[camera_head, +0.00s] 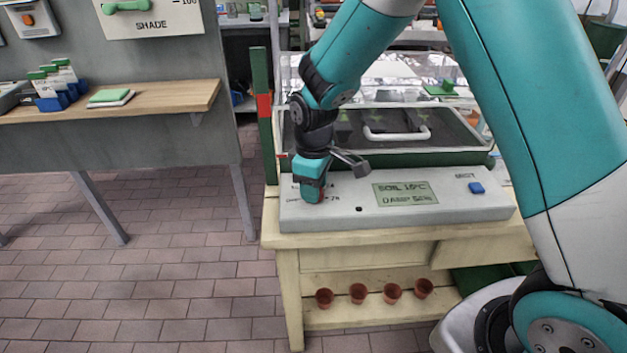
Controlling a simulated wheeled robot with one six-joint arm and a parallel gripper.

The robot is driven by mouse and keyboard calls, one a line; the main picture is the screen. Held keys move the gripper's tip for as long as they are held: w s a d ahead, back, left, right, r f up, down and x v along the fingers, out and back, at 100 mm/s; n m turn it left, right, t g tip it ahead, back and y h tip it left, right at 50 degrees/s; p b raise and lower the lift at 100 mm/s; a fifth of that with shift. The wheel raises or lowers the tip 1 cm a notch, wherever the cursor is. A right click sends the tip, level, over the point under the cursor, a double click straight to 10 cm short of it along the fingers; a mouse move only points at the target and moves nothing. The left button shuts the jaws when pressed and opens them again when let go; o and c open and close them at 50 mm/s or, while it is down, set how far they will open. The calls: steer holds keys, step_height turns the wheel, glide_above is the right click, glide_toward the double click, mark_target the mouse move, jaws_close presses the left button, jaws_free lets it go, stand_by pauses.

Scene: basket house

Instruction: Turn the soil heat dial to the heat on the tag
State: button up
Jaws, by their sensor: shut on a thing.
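A grey control panel (340,217) lies along the front of the wooden bench. Its display (405,194) reads about "SOIL 15°C" and "DAMP", with a damp figure too blurred to be sure of. A blue button (476,188) sits at the panel's right. My gripper (312,200) points down at the panel's left end and is shut on the dial there. The dial is hidden behind my gripper, and the markings around it are mostly covered. I cannot make out a tag with a heat on it.
A clear-lidded propagator (385,135) with a white handle stands behind the panel. Several small terracotta pots (358,293) sit on the shelf below. A wooden wall shelf (160,97) at left holds packets and a green-and-white block. Brick floor is clear at left.

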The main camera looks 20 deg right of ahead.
steer(key=m+p, duration=0.1)
steer(key=m, duration=0.4)
steer(key=shift+r+m+p, duration=0.1)
steer(key=shift+m+p, duration=0.2)
steer(key=m+p, duration=0.1)
steer(key=m, duration=0.3)
steer(key=m+p, duration=0.1)
steer(key=m, duration=0.4)
steer(key=shift+m, duration=0.4)
steer(key=shift+m+p, duration=0.4)
steer(key=shift+m, duration=2.2)
steer(key=o, duration=0.9)
